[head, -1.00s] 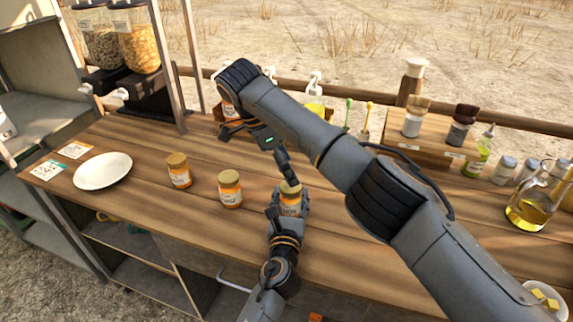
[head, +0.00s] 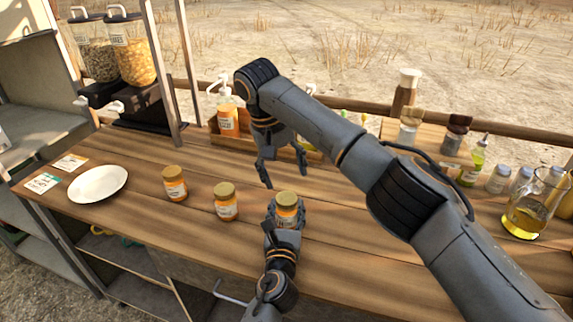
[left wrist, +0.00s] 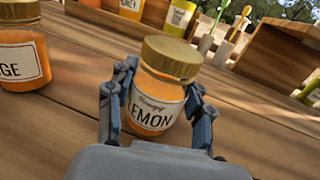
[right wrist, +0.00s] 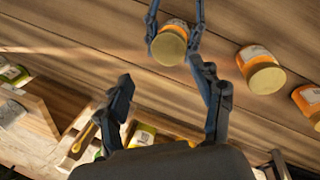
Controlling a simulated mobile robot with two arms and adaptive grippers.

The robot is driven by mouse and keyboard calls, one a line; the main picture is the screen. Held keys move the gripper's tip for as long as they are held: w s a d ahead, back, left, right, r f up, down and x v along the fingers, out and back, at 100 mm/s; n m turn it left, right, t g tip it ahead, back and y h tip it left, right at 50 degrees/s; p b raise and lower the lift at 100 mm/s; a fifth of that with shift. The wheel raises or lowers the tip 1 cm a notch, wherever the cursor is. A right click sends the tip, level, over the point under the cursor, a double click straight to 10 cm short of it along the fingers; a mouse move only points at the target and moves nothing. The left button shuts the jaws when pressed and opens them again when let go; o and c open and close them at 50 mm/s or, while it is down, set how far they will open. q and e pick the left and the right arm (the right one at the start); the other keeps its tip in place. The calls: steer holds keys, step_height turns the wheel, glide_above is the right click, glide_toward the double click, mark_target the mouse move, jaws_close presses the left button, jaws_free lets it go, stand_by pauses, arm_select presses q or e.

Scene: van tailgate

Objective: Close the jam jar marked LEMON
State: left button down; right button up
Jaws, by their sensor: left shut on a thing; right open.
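The LEMON jar (head: 288,212) stands upright on the wooden counter, holding orange jam. Its label also shows in the left wrist view (left wrist: 153,106). Its gold lid (left wrist: 171,57) sits on the mouth; I cannot tell how tight it is. My left gripper (head: 285,215) is shut around the jar's body, one finger on each side, below the lid. My right gripper (head: 286,178) is open and empty, behind and above the jar, apart from the lid. In the right wrist view, the lid (right wrist: 168,47) lies beyond its spread fingertips (right wrist: 165,76).
Two similar lidded jars stand to the left, a nearer one (head: 225,204) and a farther one (head: 175,185). A white plate (head: 98,183) lies farther left. A wooden box (head: 215,137) with bottles is behind my right gripper. An oil jug (head: 528,215) stands at the right.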

mark_target(286, 198)
steer(key=n, duration=0.6)
steer(key=shift+d+r+y, duration=0.1)
steer(key=shift+r+y, duration=0.2)
steer(key=n, duration=0.6)
steer(key=shift+d+r+n+y, duration=0.1)
steer(key=shift+r+n+y, duration=0.15)
steer(key=shift+n+y, duration=0.05)
steer(key=n, duration=0.6)
steer(key=shift+r+g+y, duration=0.25)
steer(key=shift+g+y, duration=0.05)
steer(key=n, duration=0.5)
steer(key=shift+s+r+n+y, duration=0.2)
steer(key=shift+r+n+y, duration=0.1)
steer(key=shift+n, duration=0.1)
steer(key=shift+f, duration=0.15)
steer(key=shift+f, duration=3.9)
